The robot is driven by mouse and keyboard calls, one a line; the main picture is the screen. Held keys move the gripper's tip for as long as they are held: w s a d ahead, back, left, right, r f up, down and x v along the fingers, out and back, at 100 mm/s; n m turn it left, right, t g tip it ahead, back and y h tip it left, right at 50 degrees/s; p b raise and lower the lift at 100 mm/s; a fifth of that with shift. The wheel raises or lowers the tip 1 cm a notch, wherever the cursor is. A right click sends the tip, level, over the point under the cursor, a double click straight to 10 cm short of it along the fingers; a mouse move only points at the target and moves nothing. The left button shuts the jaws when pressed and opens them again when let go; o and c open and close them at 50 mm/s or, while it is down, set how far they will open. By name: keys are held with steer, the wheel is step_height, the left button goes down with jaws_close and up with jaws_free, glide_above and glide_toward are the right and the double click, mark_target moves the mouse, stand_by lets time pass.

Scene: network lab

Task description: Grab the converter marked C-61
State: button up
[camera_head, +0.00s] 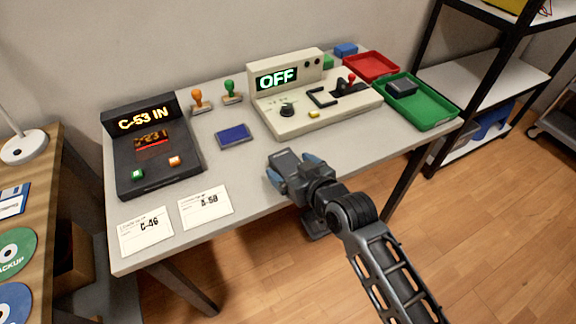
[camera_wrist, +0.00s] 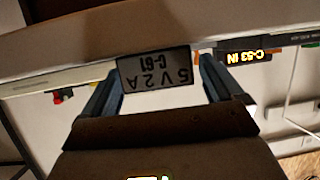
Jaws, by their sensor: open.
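The converter marked C-61 (camera_wrist: 155,70) is a small grey box. Its label reads "5V2A C-61" and appears upside down in the wrist view. It sits between the two fingers of my open gripper (camera_wrist: 160,85), with small gaps visible beside it. In the head view, my gripper (camera_head: 296,170) is at the front edge of the table, with blue fingertips either side of a grey block (camera_head: 284,160) that looks like the same converter. Its label cannot be read there, and its underside is hidden.
The grey table (camera_head: 240,178) holds a dark console (camera_head: 155,165) reading "C-53 IN", a beige console (camera_head: 300,118) reading "OFF", a blue pad (camera_head: 235,136), and cards marked C-46 (camera_head: 146,232) and C-58 (camera_head: 206,208). A green tray (camera_head: 437,112) holds a dark block. A red tray (camera_head: 371,66) is behind.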

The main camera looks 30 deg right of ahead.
steer(key=shift+x, duration=0.95)
steer(key=c, duration=1.2)
steer(key=shift+c, duration=0.2)
steer(key=shift+r, duration=0.15)
